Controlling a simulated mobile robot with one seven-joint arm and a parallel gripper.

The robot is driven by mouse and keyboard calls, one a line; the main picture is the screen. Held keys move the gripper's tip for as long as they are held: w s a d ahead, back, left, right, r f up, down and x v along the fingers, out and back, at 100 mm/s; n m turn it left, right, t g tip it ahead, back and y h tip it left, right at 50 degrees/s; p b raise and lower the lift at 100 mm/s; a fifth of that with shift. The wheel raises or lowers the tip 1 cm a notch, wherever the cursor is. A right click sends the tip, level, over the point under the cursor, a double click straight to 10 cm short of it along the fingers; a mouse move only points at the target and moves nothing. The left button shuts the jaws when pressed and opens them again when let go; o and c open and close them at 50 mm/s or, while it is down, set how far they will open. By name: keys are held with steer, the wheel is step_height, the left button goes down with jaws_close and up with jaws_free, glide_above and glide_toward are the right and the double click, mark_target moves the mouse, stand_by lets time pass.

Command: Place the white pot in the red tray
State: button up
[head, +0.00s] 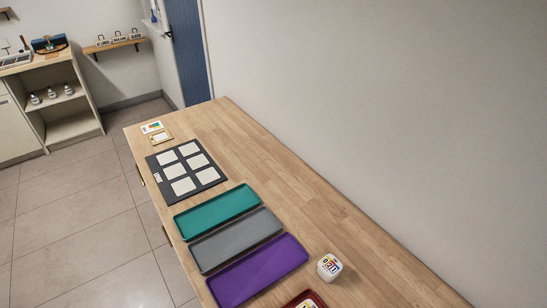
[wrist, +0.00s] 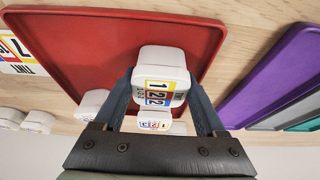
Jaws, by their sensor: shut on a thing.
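My gripper (wrist: 160,80) is shut on a white pot (wrist: 160,60) with a coloured number label, seen in the wrist view. The held pot is in front of the red tray (wrist: 75,27); I cannot tell whether its base touches the tray. In the head view only a corner of the red tray (head: 290,303) shows at the bottom edge, with part of a white labelled thing (head: 314,303) inside its outline. My gripper is outside the head view.
Another white pot (head: 329,268) stands on the table beside the purple tray (head: 258,270). Grey (head: 236,240) and teal (head: 217,211) trays lie beyond it. More white pots (wrist: 90,103) show at lower left in the wrist view. The table along the wall (head: 290,190) is clear.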

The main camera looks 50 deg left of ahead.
steer(key=shift+f, duration=0.2)
steer(key=o, duration=1.4)
steer(key=shift+r, duration=0.1)
steer(key=v, duration=1.2)
steer(key=shift+r, duration=0.2)
steer(key=shift+w, duration=0.1)
